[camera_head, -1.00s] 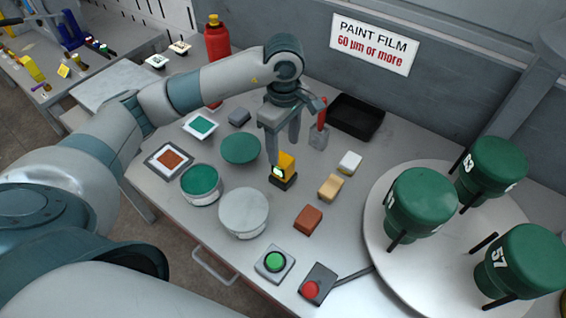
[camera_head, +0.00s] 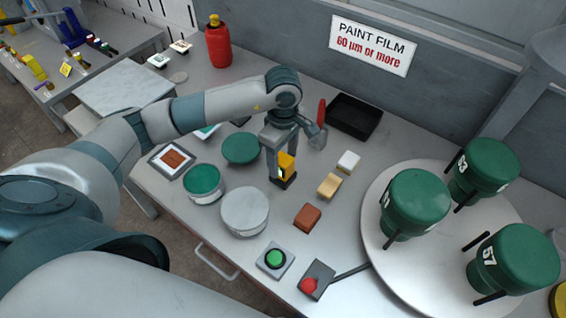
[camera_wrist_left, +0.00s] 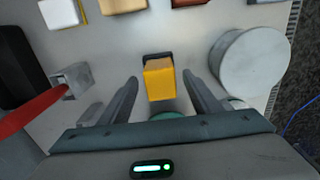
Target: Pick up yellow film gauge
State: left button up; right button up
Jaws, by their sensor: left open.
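The yellow film gauge (camera_head: 286,165) stands upright on a small dark base on the grey table, in the middle of the head view. In the left wrist view the yellow film gauge (camera_wrist_left: 159,80) lies between the two fingers, with a gap on each side. My left gripper (camera_head: 281,172) points down over it, open, its fingers at either side of the gauge. In the left wrist view the left gripper (camera_wrist_left: 160,85) holds nothing. My right gripper is not in view.
A white-lidded can (camera_head: 245,210) and a green-topped can (camera_head: 202,182) stand left of the gauge. Tan (camera_head: 329,186), white (camera_head: 348,161) and red-brown (camera_head: 307,216) blocks lie to the right. A red-handled tool (camera_head: 319,122) and a black tray (camera_head: 354,116) are behind. A turntable (camera_head: 380,240) carries green cans.

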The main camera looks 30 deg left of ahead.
pick_arm(q)
jog(key=shift+s+f+p, duration=0.1)
jog(key=shift+f+p, duration=0.3)
jog(key=shift+f, duration=1)
jog(key=c, duration=1.3)
jog(key=shift+r, duration=0.15)
jog(key=shift+r+b, duration=0.5)
jog(key=r+b, duration=0.1)
jog(key=d+r+b, duration=0.1)
jog(key=r, duration=0.1)
jog(key=shift+d, duration=0.1)
jog(key=d+r+b, duration=0.1)
jog(key=d+r, duration=0.1)
jog(key=d, duration=0.1)
jog(key=s+d+r+b, duration=0.1)
jog(key=d+r, duration=0.1)
jog(key=d, duration=0.2)
jog(key=s+d+r+b, duration=0.1)
jog(key=d+r, duration=0.1)
jog(key=d, duration=0.1)
jog(key=shift+d+r+b, duration=0.15)
jog(key=shift+r+b, duration=0.25)
